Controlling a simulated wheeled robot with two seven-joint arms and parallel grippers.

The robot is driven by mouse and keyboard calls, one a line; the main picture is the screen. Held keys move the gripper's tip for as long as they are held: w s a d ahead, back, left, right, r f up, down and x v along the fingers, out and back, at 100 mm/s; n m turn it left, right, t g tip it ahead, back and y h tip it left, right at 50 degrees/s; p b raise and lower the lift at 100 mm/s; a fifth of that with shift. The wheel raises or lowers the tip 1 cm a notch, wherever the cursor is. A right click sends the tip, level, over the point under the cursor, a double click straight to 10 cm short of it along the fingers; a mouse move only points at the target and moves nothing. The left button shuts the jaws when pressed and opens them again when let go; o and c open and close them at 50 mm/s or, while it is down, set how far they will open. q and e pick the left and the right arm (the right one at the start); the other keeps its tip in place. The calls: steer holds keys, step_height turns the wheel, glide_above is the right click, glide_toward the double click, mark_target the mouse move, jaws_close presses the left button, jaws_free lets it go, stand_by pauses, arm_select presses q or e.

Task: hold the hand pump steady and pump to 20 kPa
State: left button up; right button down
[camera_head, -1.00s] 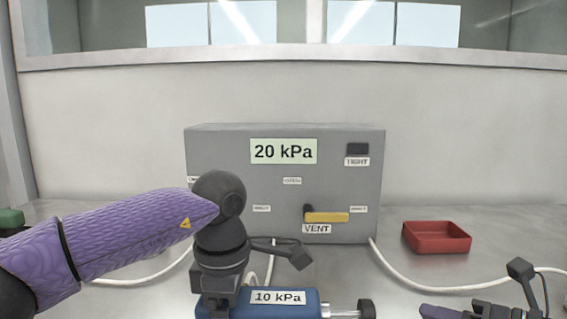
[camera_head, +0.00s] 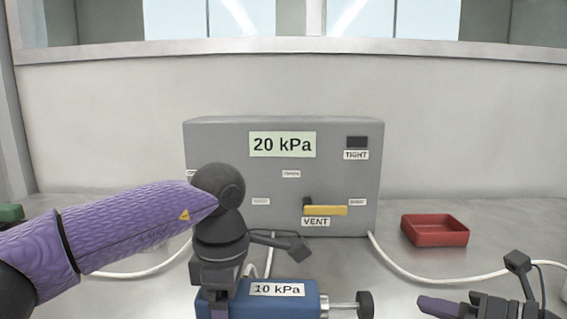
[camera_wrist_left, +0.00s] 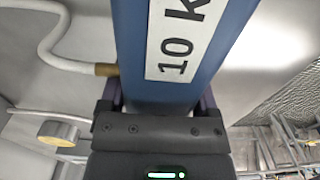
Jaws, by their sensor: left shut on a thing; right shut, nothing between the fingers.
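The blue hand pump (camera_head: 265,304) lies on its side at the bottom of the head view, labelled 10 kPa. Its silver rod (camera_head: 340,309) ends in a black knob (camera_head: 365,304) on the right, with some rod showing. My left gripper (camera_wrist_left: 160,100) is shut around the pump's blue body, which also fills the top of the left wrist view (camera_wrist_left: 180,85). My right gripper (camera_head: 435,306) is shut and empty, to the right of the knob and apart from it. The grey box (camera_head: 230,175) behind carries a 20 kPa display (camera_head: 283,144) and a yellow lever (camera_head: 325,210) above the word VENT.
A red tray (camera_head: 435,232) sits on the steel bench right of the box. A white hose (camera_head: 400,268) runs from the box to the right, behind my right gripper. A dark green object (camera_head: 10,213) is at the far left edge.

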stand_by(0.7)
arm_select(q)
steer(key=o, duration=1.2)
